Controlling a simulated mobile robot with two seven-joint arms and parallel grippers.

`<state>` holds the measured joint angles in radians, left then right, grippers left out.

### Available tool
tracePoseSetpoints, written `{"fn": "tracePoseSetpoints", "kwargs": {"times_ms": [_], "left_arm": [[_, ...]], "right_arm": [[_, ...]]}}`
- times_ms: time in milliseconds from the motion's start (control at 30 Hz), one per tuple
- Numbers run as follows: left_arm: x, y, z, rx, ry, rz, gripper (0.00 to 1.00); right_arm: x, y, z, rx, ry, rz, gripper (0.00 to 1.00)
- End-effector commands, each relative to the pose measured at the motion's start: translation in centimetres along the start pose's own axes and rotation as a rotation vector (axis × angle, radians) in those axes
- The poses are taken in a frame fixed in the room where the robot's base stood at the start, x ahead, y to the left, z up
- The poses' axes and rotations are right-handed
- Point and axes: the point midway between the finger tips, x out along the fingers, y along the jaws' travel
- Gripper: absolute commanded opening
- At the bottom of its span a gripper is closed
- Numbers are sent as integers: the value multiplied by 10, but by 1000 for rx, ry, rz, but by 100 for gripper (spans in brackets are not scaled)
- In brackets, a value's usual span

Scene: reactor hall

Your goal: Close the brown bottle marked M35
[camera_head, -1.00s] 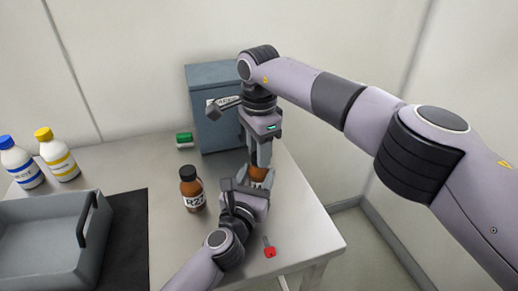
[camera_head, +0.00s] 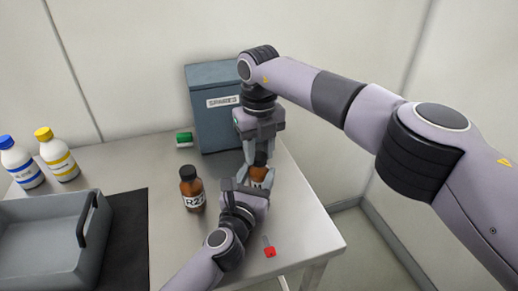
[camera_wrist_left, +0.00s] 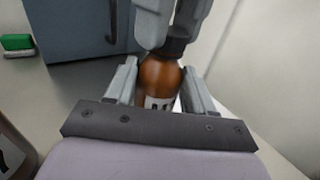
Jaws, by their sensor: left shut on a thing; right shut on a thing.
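A brown bottle (camera_head: 258,174) stands upright at the right of the table, with a white label that my grippers partly hide; I cannot read its marking. It also shows in the left wrist view (camera_wrist_left: 160,76). My left gripper (camera_head: 256,187) is shut on the bottle's body from the near side. A black cap (camera_wrist_left: 175,46) sits at the bottle's mouth, between the fingers of my right gripper (camera_head: 256,160), which points down from above and is shut on the cap. The fingers hide part of the cap, so I cannot tell how tightly it is seated.
Another brown bottle (camera_head: 192,190), marked R2 and more, stands capped left of my left gripper. A red-ended item (camera_head: 269,251) lies near the front edge. A blue-grey cabinet (camera_head: 216,125), a green block (camera_head: 184,139), two white bottles and a grey tray (camera_head: 45,205) stand around.

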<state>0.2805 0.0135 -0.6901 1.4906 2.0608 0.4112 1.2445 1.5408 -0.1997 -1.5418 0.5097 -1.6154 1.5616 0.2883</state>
Motion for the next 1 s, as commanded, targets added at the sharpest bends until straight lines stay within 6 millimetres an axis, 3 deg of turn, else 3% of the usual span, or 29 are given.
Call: {"fn": "tracePoseSetpoints", "kwargs": {"times_ms": [167, 333, 367, 400, 433, 767, 1000], "left_arm": [[0, 0, -1, 0, 2, 1, 0], [0, 0, -1, 0, 2, 1, 0], [0, 0, -1, 0, 2, 1, 0], [0, 0, -1, 0, 2, 1, 0], [0, 0, -1, 0, 2, 1, 0], [0, 0, -1, 1, 2, 1, 0], [0, 0, -1, 1, 2, 1, 0]], "right_arm": [[0, 0, 0, 257, 0, 0, 0], [0, 0, 0, 266, 1, 0, 0], [0, 0, 0, 266, 1, 0, 45], [0, 0, 0, 266, 0, 0, 58], [0, 0, 0, 265, 0, 0, 61], [-2, 0, 0, 264, -1, 0, 61], [-30, 0, 0, 264, -2, 0, 61]]}}
